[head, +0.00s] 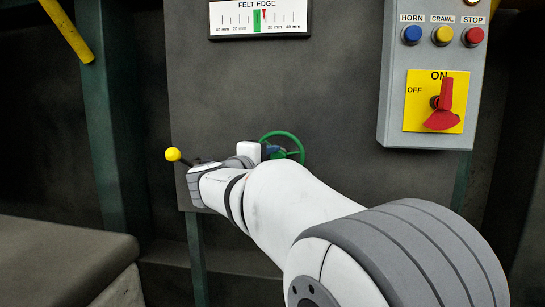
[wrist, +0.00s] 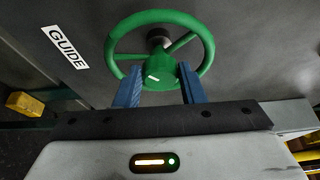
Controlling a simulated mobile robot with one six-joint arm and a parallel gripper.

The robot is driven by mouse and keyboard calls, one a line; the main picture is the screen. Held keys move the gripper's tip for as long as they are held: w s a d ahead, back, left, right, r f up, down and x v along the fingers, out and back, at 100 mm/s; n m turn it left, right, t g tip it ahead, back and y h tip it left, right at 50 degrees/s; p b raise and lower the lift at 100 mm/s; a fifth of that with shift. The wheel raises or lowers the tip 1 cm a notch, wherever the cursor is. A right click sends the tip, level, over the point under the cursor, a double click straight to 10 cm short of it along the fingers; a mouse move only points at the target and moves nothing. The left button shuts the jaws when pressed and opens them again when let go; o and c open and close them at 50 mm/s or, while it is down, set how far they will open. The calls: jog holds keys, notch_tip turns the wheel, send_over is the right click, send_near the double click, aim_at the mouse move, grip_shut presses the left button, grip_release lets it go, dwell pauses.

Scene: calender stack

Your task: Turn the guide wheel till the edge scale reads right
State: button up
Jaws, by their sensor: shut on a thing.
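The green guide wheel (wrist: 206,42) fills the top of the wrist view, with a "GUIDE" label to its left. In the head view the wheel (head: 282,134) is partly hidden behind my arm. My gripper (wrist: 158,74) has its two blue fingers at the wheel's near side, shut on it, one on each side of the middle. In the head view my gripper (head: 274,151) is mostly hidden by my own wrist. The felt edge scale (head: 287,17) is at the top. Its red pointer (head: 264,13) stands just right of the green band (head: 257,20).
A grey control box (head: 396,108) at the right carries HORN, CRAWL and STOP buttons and a red rotary switch (head: 444,102) pointing to ON. A yellow-knobbed lever (head: 173,154) stands left of my wrist. A dark flat-topped block (head: 60,262) fills the lower left.

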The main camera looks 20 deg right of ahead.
jog(key=m, duration=0.1)
jog(key=m+y+p, duration=0.1)
jog(key=shift+s+d+r+m, duration=0.15)
jog(key=shift+r+m, duration=0.15)
jog(key=shift+m, duration=0.1)
jog(key=shift+m+y+p, duration=0.4)
jog(key=shift+m+p, duration=0.2)
jog(key=shift+m, duration=0.1)
jog(key=shift+f+g, duration=0.1)
jog(key=shift+g, duration=0.2)
jog(key=o, duration=1)
jog(key=shift+s+a+r+p, duration=0.25)
jog(key=shift+a+p, duration=0.05)
jog(key=shift+a, duration=0.1)
jog(key=p+v, duration=0.1)
jog(key=v, duration=0.5)
jog(key=shift+s+a, duration=0.2)
jog(key=shift+s, duration=0.15)
